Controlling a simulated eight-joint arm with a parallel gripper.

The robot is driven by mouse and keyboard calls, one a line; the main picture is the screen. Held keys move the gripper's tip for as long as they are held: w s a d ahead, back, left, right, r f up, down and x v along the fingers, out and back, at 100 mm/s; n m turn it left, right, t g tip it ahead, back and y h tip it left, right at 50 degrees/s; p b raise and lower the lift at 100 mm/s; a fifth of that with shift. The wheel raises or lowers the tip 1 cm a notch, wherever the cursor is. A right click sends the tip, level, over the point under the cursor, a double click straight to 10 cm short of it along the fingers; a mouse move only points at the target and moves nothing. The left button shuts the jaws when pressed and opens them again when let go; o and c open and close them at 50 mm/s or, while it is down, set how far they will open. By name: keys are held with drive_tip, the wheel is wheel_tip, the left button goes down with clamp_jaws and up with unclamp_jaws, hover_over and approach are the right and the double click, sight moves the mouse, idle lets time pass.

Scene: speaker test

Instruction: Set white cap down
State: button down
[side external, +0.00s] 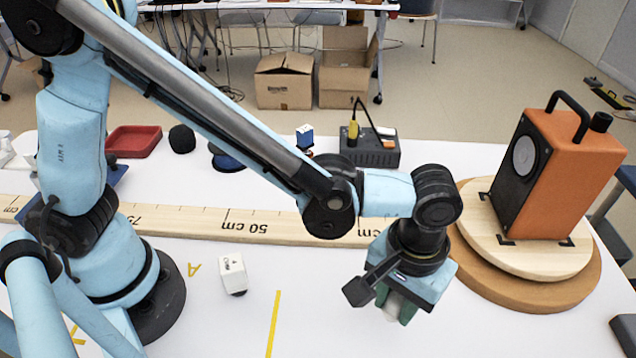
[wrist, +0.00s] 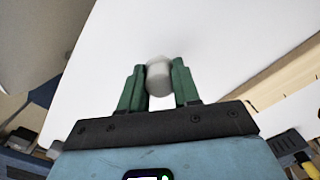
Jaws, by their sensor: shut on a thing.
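My gripper (side external: 396,309) points down over the white table (side external: 330,310), left of the round wooden stand. In the wrist view, its two green fingers (wrist: 158,66) are shut on the white cap (wrist: 158,78), a small pale cylinder with a rounded end. The side view shows only a pale bit of the cap between the fingers; the rest is hidden by them. I cannot tell whether the cap touches the table.
An orange speaker (side external: 566,170) stands on the round wooden stand (side external: 590,285). A long wooden ruler (side external: 190,222) lies behind my gripper. A black box (side external: 365,150) stands behind. The front table is mostly clear.

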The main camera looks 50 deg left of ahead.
sight(398, 297)
drive_tip(key=shift+f, duration=0.9)
drive_tip(key=c, duration=0.8)
unclamp_jaws()
drive_tip(key=shift+f, duration=0.1)
wheel_tip(398, 297, up, 12)
drive_tip(key=shift+w+r, duration=0.1)
drive_tip(key=a+m+t, duration=0.1)
drive_tip(key=a+t, duration=0.6)
drive_tip(key=a, duration=2.1)
drive_tip(key=shift+w+a, duration=0.15)
drive_tip(key=shift+w, duration=0.15)
